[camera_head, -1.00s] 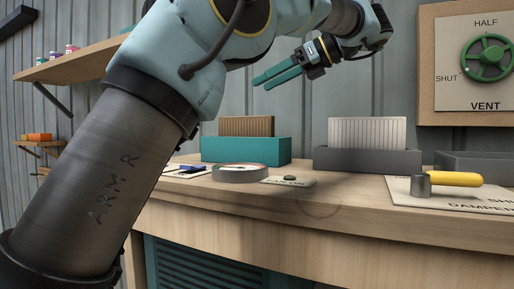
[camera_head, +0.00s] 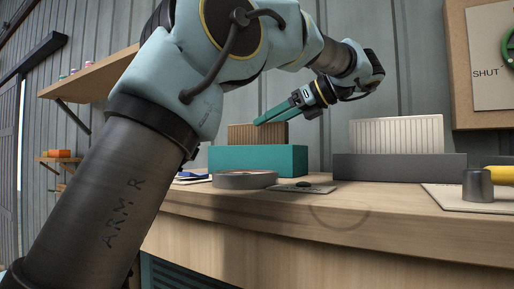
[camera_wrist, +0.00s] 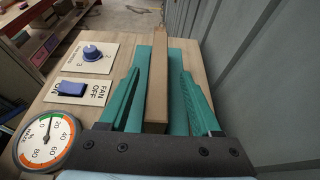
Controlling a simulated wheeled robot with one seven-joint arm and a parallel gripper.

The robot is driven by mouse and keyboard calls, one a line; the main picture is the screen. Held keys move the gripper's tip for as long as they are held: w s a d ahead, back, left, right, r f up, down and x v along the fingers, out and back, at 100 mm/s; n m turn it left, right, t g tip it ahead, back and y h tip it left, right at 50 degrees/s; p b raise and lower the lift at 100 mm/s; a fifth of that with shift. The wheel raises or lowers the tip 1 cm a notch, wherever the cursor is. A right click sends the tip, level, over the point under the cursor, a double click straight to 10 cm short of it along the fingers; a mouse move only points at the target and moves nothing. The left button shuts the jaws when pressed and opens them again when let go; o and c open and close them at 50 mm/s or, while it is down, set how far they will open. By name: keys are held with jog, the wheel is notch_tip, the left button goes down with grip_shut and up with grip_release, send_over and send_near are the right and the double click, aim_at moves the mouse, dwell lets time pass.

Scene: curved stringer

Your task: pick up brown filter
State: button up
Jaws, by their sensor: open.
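The brown filter (camera_head: 247,135) is a pleated panel standing upright in a teal holder (camera_head: 258,160) on the wooden bench. In the wrist view the filter (camera_wrist: 157,92) shows edge-on as a long brown bar, with the teal holder (camera_wrist: 178,68) around its base. My gripper (camera_head: 258,122) is open, its teal fingers at the filter's top edge in the head view. In the wrist view my gripper (camera_wrist: 160,73) has one finger on each side of the filter, with gaps visible. Whether the fingers are level with the filter is hard to tell.
A white filter (camera_head: 396,134) stands in a grey holder (camera_head: 400,166) to the right. A dial gauge (camera_wrist: 46,139), fan switch (camera_wrist: 82,92) and knob plate (camera_wrist: 91,53) are left in the wrist view. The wall (camera_wrist: 255,70) is close on the right.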

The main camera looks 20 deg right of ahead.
aim_at(256, 129)
jog(key=x, duration=0.4)
jog(key=shift+a+f, duration=0.15)
jog(key=shift+f, duration=0.1)
grip_shut()
dwell(0.4)
